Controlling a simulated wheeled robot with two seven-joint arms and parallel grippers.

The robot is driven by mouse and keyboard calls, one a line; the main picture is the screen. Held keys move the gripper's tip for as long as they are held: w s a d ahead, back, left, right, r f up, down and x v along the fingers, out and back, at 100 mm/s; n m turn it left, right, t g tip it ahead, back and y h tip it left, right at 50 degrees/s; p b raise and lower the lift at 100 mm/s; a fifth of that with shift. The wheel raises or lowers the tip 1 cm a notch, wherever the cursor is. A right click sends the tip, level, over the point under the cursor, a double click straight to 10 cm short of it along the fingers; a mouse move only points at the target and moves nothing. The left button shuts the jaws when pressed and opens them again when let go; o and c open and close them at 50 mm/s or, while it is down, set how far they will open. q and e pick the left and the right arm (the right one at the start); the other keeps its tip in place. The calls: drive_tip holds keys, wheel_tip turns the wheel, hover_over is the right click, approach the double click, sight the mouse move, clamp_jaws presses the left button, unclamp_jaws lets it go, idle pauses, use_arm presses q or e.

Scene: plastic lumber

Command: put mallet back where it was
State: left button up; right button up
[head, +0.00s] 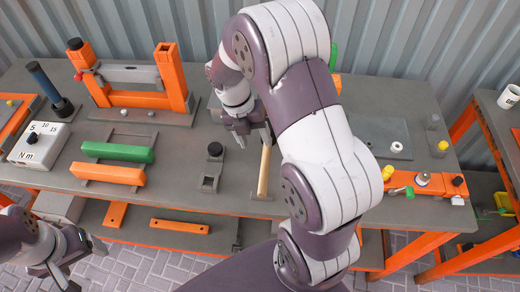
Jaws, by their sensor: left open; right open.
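The mallet shows as a pale wooden handle (264,172) on the grey workbench (225,205), pointing toward the front edge. Its head is not clearly seen; my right gripper and arm cover that area. My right gripper (256,139) is open, over the far end of the handle. I cannot tell whether it touches the mallet. My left gripper (88,268) is open and empty, low at the front left, off the bench's front edge.
Left of the mallet are a small black-topped fixture (213,160), a green bar (117,152) and an orange bar (107,173). An orange frame (170,80) stands behind. A torque box (38,145) is at left. My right arm hides much of the bench's right half.

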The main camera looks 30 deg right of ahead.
drive_tip(key=s+a+r+m+t+y, duration=0.1)
drive_tip(key=s+a+m+t, duration=0.1)
drive_tip(key=m, duration=1.2)
drive_tip(key=s+a+r+m+t+y, duration=0.1)
drive_tip(key=s+a+m, duration=0.4)
drive_tip(key=m, duration=0.8)
drive_tip(key=shift+a+m+t, duration=0.4)
drive_tip(key=shift+a, duration=0.4)
drive_tip(key=shift+r, duration=0.1)
